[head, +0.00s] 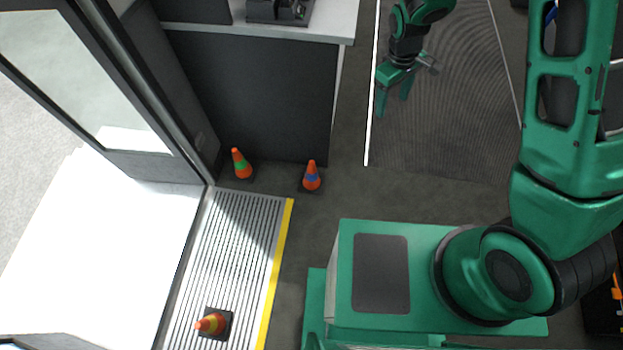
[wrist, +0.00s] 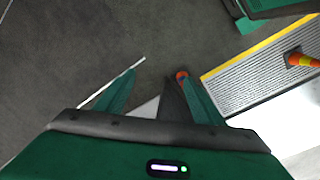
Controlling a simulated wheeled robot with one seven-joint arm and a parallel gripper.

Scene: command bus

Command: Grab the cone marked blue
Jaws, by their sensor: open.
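The cone marked blue (head: 311,179) is orange with a blue band. It stands upright on the dark floor in front of the dark counter in the head view. My gripper (head: 393,106) is open and empty, to the right of and farther back than this cone, apart from it. In the wrist view my gripper (wrist: 160,76) shows both fingers spread. An orange cone (wrist: 181,75) shows there beside the right finger, partly hidden by it; its band cannot be made out.
A cone with a green band (head: 241,166) stands left of the blue-marked one. A yellow-banded cone (head: 212,324) is on the ribbed step (head: 228,250) by the open doorway. The counter (head: 255,95) rises behind the cones. Floor right of the blue-marked cone is clear.

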